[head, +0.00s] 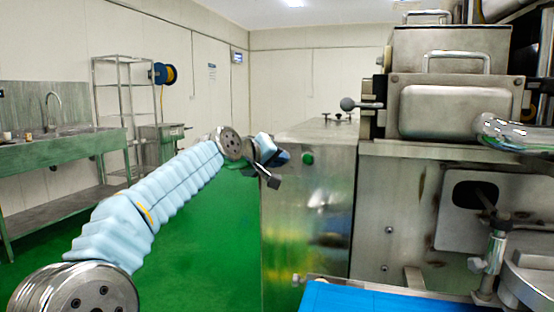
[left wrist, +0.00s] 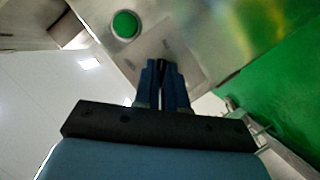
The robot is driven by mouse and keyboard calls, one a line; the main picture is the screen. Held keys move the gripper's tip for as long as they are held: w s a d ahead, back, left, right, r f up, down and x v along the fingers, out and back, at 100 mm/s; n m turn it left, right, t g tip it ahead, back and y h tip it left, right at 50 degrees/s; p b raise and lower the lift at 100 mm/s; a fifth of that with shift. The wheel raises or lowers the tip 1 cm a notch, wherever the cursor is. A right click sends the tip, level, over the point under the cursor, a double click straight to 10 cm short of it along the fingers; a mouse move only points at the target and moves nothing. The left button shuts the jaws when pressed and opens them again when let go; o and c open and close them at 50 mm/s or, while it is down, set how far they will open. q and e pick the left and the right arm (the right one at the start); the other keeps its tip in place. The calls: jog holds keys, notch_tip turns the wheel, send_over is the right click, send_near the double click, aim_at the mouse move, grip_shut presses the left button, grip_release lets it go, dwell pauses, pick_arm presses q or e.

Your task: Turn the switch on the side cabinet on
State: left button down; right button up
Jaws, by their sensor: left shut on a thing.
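The side cabinet (head: 308,220) is a shiny steel box in the middle of the head view. A round green button (head: 307,158) sits near the top of its face and also shows in the left wrist view (left wrist: 125,25). My left gripper (head: 283,157) is at the cabinet's upper left, just left of the green button. In the left wrist view its blue fingers (left wrist: 162,66) are shut on a small black switch (left wrist: 162,64) on the panel beside the button. The fingers hide most of the switch, so its angle cannot be told. My right gripper is not in view.
The steel encrusting machine (head: 400,190) stands right of the cabinet, with a blue belt (head: 360,298) in front. A sink bench (head: 60,150) and a wire rack (head: 125,100) stand at the far left. The green floor (head: 215,240) left of the cabinet is clear.

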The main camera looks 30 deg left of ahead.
pick_arm(q)
jog(key=shift+f+m+y, duration=0.15)
jog(key=shift+m+y, duration=0.15)
jog(key=shift+m, duration=0.2)
jog(key=c, duration=1.2)
grip_release()
jog(key=b+v, duration=0.2)
jog(key=v, duration=1.2)
jog(key=shift+r, duration=0.2)
jog(key=shift+w, duration=0.15)
